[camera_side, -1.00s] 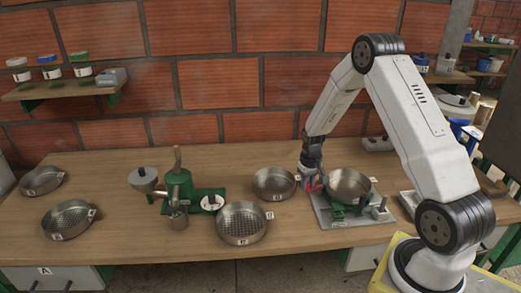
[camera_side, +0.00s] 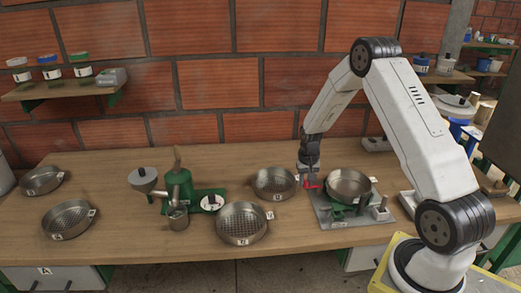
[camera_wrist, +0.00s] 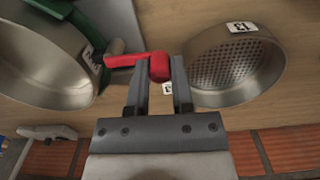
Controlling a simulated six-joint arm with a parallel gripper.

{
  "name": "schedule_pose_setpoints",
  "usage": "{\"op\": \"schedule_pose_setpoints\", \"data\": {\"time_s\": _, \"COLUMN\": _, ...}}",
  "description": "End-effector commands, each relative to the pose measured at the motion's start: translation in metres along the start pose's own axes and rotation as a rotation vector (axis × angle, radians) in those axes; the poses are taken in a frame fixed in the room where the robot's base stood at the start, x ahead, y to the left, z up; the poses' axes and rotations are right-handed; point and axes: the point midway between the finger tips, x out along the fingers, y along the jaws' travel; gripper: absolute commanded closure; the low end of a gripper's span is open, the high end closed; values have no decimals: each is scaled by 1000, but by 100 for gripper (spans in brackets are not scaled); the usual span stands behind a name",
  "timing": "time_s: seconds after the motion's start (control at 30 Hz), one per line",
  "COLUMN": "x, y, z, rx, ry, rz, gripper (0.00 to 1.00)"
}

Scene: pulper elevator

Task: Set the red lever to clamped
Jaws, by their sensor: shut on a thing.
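The red lever (camera_wrist: 130,61) has a thick rounded knob at its end. In the wrist view the knob sits between the two fingers of my gripper (camera_wrist: 160,72), which is shut on it. The lever's other end meets a metal post beside a steel pan (camera_wrist: 45,60). In the side view the red lever (camera_side: 311,184) shows at the left edge of the grey clamp plate (camera_side: 325,215), with my gripper (camera_side: 308,176) right above it. The pan (camera_side: 348,187) rests on the green holder of that plate. The word on the label near the lever is too small to read surely.
A perforated sieve (camera_side: 272,184) stands close left of my gripper; it also shows in the wrist view (camera_wrist: 235,65). Another sieve (camera_side: 242,224) and a green pulper (camera_side: 180,188) stand farther left. The brick wall is close behind. The table's front strip is clear.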

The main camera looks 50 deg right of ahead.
Motion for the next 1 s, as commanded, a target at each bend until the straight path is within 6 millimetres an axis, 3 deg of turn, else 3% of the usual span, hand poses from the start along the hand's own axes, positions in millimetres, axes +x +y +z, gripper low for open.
{"op": "schedule_pose_setpoints", "data": {"time_s": 0.03, "x": -1, "y": 0, "z": -2, "rx": 1, "ry": 5, "rz": -1, "gripper": 62}}
{"op": "schedule_pose_setpoints", "data": {"time_s": 0.1, "x": -1, "y": 0, "z": -2, "rx": 1, "ry": 4, "rz": -1, "gripper": 40}}
{"op": "schedule_pose_setpoints", "data": {"time_s": 0.13, "x": -1, "y": 0, "z": -1, "rx": 0, "ry": 4, "rz": -1, "gripper": 36}}
{"op": "schedule_pose_setpoints", "data": {"time_s": 0.57, "x": -4, "y": 0, "z": -1, "rx": -1, "ry": 2, "rz": -1, "gripper": 36}}
{"op": "schedule_pose_setpoints", "data": {"time_s": 1.0, "x": -47, "y": 0, "z": -1, "rx": -1, "ry": 5, "rz": -1, "gripper": 36}}
